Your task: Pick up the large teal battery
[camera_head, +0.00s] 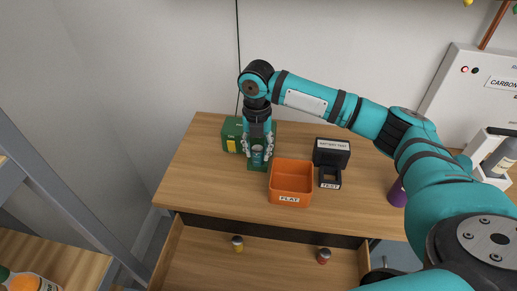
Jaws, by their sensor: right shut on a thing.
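The large teal battery (257,155) stands upright on the wooden counter, at the left of the orange tray. My right gripper (257,148) reaches down over it from above and is shut on it, with a finger on each side. The gripper hides the battery's upper part. My right arm comes in from the right across the counter. My left gripper is not in view.
An orange tray labelled FLAT (290,199) is right of the gripper. A black battery tester (331,152) stands beside it. A green box (232,134) is close on the gripper's left. Two small batteries, yellow (238,244) and red (323,256), are in the open drawer (280,270). A purple object (397,193) is at the right.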

